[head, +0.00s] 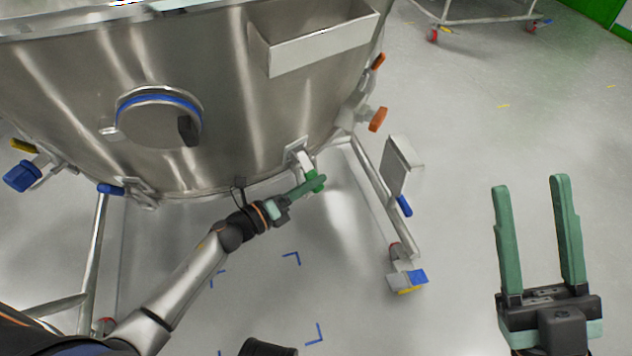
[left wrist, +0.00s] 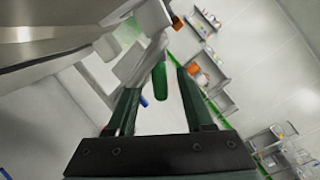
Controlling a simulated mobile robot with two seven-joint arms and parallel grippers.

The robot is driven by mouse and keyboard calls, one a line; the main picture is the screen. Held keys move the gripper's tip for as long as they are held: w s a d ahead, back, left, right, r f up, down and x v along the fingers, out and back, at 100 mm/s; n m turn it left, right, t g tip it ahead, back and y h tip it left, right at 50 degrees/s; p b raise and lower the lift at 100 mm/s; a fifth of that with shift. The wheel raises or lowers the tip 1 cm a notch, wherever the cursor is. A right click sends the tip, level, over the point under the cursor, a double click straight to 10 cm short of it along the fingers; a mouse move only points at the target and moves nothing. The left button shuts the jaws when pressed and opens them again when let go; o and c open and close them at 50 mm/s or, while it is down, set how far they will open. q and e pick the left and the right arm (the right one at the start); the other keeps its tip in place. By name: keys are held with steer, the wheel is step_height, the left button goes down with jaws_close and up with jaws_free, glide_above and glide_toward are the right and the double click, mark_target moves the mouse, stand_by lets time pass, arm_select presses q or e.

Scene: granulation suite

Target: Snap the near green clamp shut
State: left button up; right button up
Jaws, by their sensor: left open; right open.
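The near green clamp (head: 311,187) sits at the lower rim of the steel vessel (head: 228,130), below a pale metal bracket. Its green handle hangs down from the bracket, partly hidden by my left gripper (head: 320,182). In the left wrist view the green handle (left wrist: 160,84) shows between the two spread fingers of my left gripper (left wrist: 157,82), with gaps on both sides. The left gripper is open; whether a finger touches the handle I cannot tell. My right gripper (head: 530,184) is open and empty over the floor at the right.
Orange handles (head: 378,119) stick out from the vessel's right side. A blue handle (head: 110,189) is at its lower left. The stand leg with a castor (head: 408,280) is right of the clamp. Open floor lies between it and my right gripper.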

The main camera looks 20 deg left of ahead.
arm_select(q)
steer(key=shift+x, duration=0.9)
steer(key=shift+c, duration=0.2)
jaws_close()
stand_by(0.7)
